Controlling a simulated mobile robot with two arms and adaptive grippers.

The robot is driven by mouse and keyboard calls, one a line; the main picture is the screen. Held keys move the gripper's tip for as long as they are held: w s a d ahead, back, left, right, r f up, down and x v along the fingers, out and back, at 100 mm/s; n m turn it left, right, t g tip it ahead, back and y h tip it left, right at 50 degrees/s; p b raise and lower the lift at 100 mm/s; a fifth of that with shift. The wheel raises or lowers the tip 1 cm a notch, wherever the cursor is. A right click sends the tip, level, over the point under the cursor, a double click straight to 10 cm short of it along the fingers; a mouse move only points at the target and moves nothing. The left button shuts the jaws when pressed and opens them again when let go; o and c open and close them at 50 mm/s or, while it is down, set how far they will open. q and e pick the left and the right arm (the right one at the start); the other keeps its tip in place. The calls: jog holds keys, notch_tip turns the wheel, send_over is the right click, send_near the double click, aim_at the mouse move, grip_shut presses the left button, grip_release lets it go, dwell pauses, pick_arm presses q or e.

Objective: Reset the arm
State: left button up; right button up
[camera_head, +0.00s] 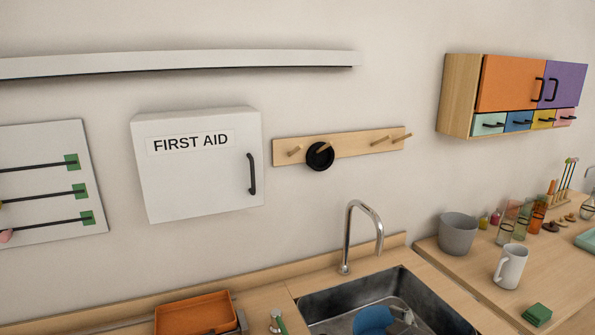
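Neither of my grippers and no part of my arms shows in the head view. The view looks at a wall above a wooden counter with a sink. I cannot tell from this frame how either arm is posed or whether a gripper holds anything.
A white first aid cabinet (197,180), a wooden peg rail (350,145) and a colourful cupboard (512,85) are on the wall. Below are a sink (440,308), faucet (347,235), orange tray (195,312), grey bucket (458,235) and white mug (510,268).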

jog(key=s+d+f+m+g+h, duration=0.1)
jog(key=s+d+f+m+g, duration=0.3)
jog(key=s, duration=0.6)
jog(key=s+a+f+n+g+h, duration=0.1)
jog(key=s+f+h, duration=0.1)
jog(key=s+f, duration=0.65)
jog(key=s+d+f+m+g+h, duration=0.1)
jog(key=s+d+f+m+g, duration=0.2)
jog(key=s, duration=0.8)
notch_tip(320, 180, down, 27)
jog(key=a+n+g+b, duration=0.1)
jog(key=n, duration=0.1)
jog(key=s+d+f+g, duration=0.1)
jog(key=s+d+f, duration=0.1)
jog(key=s+f, duration=1.6)
jog(key=shift+d+g+b, duration=0.3)
jog(key=shift+d+b, duration=0.1)
jog(key=shift+b, duration=0.05)
